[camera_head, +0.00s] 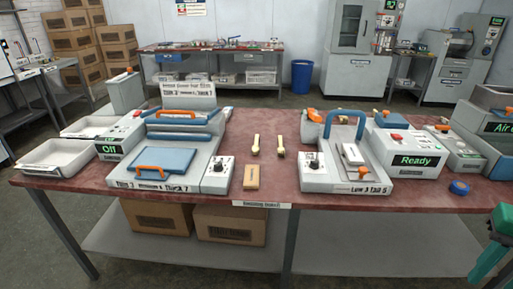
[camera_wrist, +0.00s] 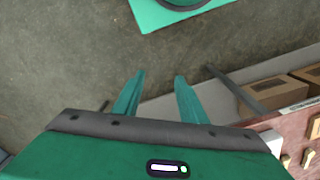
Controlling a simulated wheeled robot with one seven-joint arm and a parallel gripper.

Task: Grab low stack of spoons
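Two small groups of pale wooden spoons lie side by side in the middle of the red-brown table, a left one (camera_head: 256,144) and a right one (camera_head: 280,146). I cannot tell from here which stack is lower. Similar pale wooden pieces show at the lower right edge of the wrist view (camera_wrist: 307,157). My gripper (camera_wrist: 160,76) has its two green fingers apart, with nothing between them. It points at the floor, off the table. In the head view, part of my green arm end (camera_head: 497,245) shows at the right edge, well away from the spoons.
A press with a blue plate (camera_head: 163,160) stands left of the spoons. A press with a blue handle (camera_head: 345,118) and a "Ready" box (camera_head: 413,160) stand right. A wooden block (camera_head: 251,177) lies in front. Cardboard boxes (camera_head: 230,224) sit on the lower shelf. Table between the presses is mostly clear.

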